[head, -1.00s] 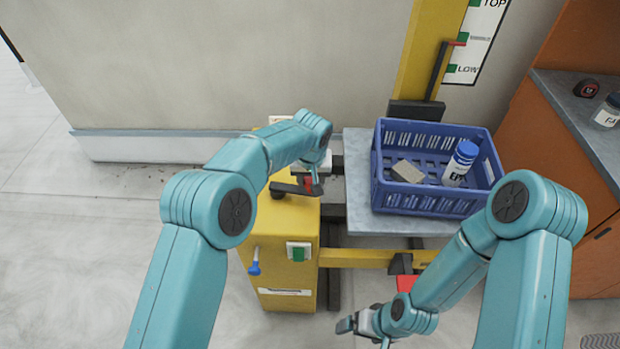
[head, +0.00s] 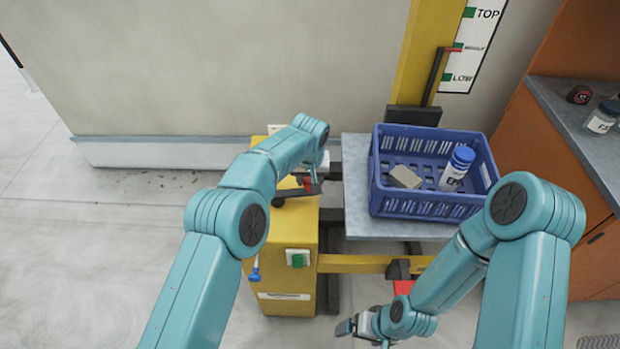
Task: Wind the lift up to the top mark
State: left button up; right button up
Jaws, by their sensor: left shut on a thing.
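The lift's yellow mast (head: 422,60) stands against the wall. The grey platform (head: 358,215) carries a blue crate (head: 430,208). The yellow winch box (head: 285,270) has a dark crank arm (head: 288,193) on top. My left gripper (head: 312,184) is shut on the crank handle, mostly hidden by the gripper and wrist. My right gripper (head: 347,327) hangs low in front of the lift, away from the crank; its jaws are unclear.
The crate holds a blue-capped white bottle (head: 456,170) and a grey block (head: 405,177). An orange cabinet (head: 560,170) with a grey top stands close on the right, bearing a jar (head: 603,118) and a tape measure (head: 579,94). The floor at left is clear.

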pick_arm(q)
jog(key=shift+w+r, duration=0.15)
jog(key=shift+w, duration=0.05)
jog(key=shift+w+a+r+p, duration=0.1)
jog(key=shift+w+a+p, duration=0.05)
jog(key=shift+w+p, duration=0.4)
jog(key=shift+w+a, duration=0.1)
jog(key=shift+w, duration=0.25)
pick_arm(e)
jog(key=shift+r, duration=0.65)
pick_arm(q)
jog(key=shift+a, duration=0.1)
